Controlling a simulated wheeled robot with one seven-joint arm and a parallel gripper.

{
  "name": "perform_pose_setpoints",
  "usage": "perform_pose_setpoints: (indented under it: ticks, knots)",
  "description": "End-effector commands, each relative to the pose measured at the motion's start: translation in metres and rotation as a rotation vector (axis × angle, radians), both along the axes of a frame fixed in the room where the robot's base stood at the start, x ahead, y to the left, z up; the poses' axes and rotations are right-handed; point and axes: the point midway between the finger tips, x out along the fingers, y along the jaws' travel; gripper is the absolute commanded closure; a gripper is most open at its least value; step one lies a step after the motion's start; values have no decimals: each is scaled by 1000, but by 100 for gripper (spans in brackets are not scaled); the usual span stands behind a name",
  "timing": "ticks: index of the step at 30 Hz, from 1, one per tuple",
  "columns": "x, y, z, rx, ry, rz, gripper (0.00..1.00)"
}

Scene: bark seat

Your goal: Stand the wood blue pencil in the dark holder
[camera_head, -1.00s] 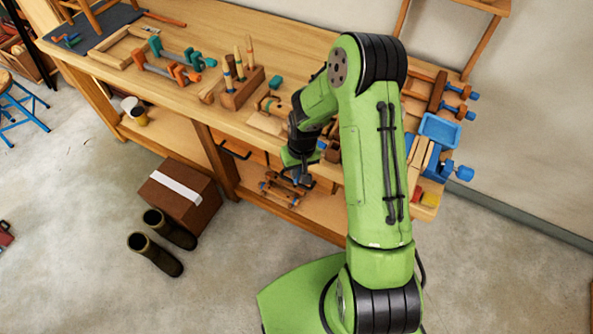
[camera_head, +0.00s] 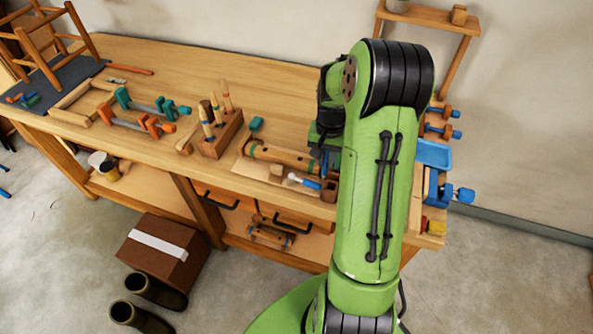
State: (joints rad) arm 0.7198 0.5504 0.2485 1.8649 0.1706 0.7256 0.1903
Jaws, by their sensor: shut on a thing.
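My gripper (camera_head: 325,148) is over the right part of the workbench, partly hidden behind my own green arm. It is shut on a slim blue thing (camera_head: 324,162), which looks like the blue pencil and points down roughly upright. Its full length and its wood part cannot be made out. The dark holder, a small brown box (camera_head: 329,190), stands near the bench's front edge, just below the pencil in the picture and partly covered by my arm. The pencil appears apart from the holder, though its lower end is hard to see.
A blue-and-white tool (camera_head: 303,181) lies left of the holder, in front of a wooden roller-like piece (camera_head: 282,156). A wooden block (camera_head: 222,138) with several upright tools stands further left. Clamps (camera_head: 150,112) lie beyond it. The bench's back middle is clear.

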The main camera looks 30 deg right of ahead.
Motion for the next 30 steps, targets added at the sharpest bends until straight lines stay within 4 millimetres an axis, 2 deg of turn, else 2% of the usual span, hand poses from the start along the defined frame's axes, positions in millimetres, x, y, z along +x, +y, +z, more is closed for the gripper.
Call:
perform_pose_setpoints:
  ticks: [1,3,8,30]
  knots:
    - [-6,-10,5,-2,-1,-46,100]
    - [-13,-17,11,0,3,-87,100]
    - [-16,-20,10,2,7,-106,100]
    - [-15,-19,-72,2,7,-102,100]
